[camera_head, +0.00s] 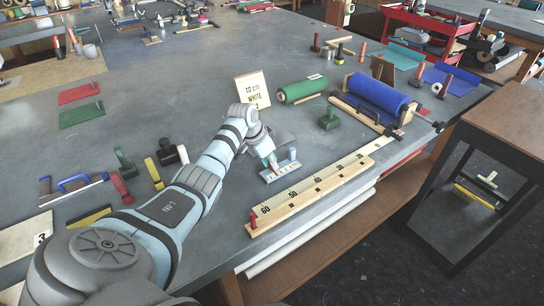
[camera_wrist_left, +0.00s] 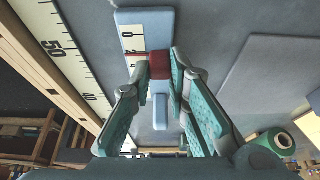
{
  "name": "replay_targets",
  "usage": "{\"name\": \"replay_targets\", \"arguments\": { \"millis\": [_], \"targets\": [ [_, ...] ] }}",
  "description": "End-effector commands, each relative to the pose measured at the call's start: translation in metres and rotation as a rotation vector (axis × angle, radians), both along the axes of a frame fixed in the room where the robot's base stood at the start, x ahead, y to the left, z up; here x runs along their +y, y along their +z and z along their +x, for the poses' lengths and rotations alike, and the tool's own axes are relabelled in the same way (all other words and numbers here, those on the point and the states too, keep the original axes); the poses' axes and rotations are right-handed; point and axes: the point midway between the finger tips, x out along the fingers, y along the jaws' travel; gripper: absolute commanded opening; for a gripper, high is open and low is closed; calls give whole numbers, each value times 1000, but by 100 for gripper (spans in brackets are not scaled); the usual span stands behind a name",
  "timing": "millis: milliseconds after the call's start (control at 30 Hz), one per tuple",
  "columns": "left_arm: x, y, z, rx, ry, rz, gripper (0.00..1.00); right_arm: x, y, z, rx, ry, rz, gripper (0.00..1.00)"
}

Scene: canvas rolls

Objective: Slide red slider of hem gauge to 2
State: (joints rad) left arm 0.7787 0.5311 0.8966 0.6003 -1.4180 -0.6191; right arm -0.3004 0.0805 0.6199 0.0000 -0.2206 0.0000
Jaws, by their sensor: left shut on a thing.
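The hem gauge (camera_head: 280,170) lies on the grey table, a small pale blue block with a white scale strip. In the left wrist view its scale (camera_wrist_left: 128,42) shows the marks 0, 2 and, lower, what looks like 4. The red slider (camera_wrist_left: 160,66) sits on the gauge, and its thin red edge reaches the scale close to the 2. My left gripper (camera_wrist_left: 160,72) is shut on the red slider, one finger on each side. In the head view the left gripper (camera_head: 270,160) reaches down onto the gauge and mostly hides the slider. My right gripper is not in view.
A long wooden ruler (camera_head: 310,190) lies beside the gauge along the table's front edge. A card reading 10 cm WHITE 2 (camera_head: 253,90) stands behind my gripper. Green (camera_head: 300,90) and blue (camera_head: 375,97) rolls lie at the back right.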

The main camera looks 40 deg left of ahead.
Motion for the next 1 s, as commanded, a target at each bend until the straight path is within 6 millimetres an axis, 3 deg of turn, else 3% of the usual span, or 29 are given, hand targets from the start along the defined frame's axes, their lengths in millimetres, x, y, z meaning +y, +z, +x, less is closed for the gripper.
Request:
{"name": "replay_targets", "arguments": {
  "millis": [167, 200, 333, 667, 767, 1000],
  "targets": [
    [0, -1, 0, -1, 0, 0, 0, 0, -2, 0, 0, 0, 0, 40],
    [0, -1, 0, -2, 0, -1, 19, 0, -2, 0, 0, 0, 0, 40],
    [0, -1, 0, -2, 0, -1, 37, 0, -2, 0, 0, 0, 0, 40],
    [1, 3, 0, -4, 1, 1, 37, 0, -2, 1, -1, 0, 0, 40],
    [3, 17, -5, -7, 0, 1, 37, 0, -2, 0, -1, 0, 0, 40],
    [11, 78, -30, -5, 0, 4, 37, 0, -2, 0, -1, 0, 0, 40]
  ]
}}
